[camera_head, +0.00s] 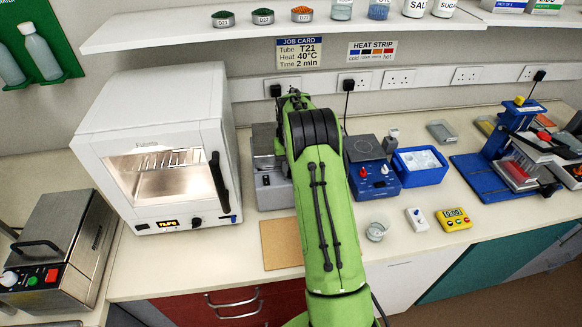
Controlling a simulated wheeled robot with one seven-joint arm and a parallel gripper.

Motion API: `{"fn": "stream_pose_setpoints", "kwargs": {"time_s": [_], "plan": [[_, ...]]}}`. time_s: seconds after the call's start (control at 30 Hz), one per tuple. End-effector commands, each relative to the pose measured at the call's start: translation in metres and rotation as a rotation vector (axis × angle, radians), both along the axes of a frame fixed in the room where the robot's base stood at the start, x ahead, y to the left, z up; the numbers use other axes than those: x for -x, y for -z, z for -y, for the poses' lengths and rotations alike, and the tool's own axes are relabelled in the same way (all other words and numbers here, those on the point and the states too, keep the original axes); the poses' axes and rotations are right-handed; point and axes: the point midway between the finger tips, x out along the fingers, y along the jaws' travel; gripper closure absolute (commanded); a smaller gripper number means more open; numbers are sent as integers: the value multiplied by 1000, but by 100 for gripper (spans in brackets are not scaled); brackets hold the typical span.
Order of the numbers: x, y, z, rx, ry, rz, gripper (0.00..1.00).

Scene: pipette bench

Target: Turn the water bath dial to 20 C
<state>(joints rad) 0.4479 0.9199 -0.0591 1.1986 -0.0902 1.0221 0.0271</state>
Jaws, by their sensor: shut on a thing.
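A grey metal unit (272,192) stands on the bench right of the white oven, mostly behind my green arm. It looks like the water bath, but I cannot be sure. A small dark round part (266,180) shows on its front. The rest of that front is covered by my arm, so I see no dial scale or setting. My arm reaches up and over the bench in front of the unit. My gripper is hidden behind the arm, and so is whatever it touches.
The white oven (150,95) stands close on the left, with a steel box (60,240) beyond it. A blue hotplate (372,180) and blue tub (420,186) are right of my arm. A glass beaker (376,230) and yellow timer (452,220) stand nearer the front edge. A shelf (290,32) hangs above.

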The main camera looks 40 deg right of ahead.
Motion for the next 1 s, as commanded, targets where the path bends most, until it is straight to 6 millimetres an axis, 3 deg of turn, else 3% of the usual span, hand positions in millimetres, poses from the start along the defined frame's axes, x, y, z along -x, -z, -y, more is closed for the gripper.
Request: {"fn": "stream_pose_setpoints", "kwargs": {"time_s": [0.1, 0.37, 0.47, 0.8, 1.0], "plan": [[0, 0, 0, 0, -1, 1, 61], [0, -1, 0, 0, 0, 1, 61], [-1, -11, 0, 1, 1, 3, 61], [-1, -105, 0, 3, 0, 6, 61], [-1, -148, 0, 2, 1, 4, 61]]}}
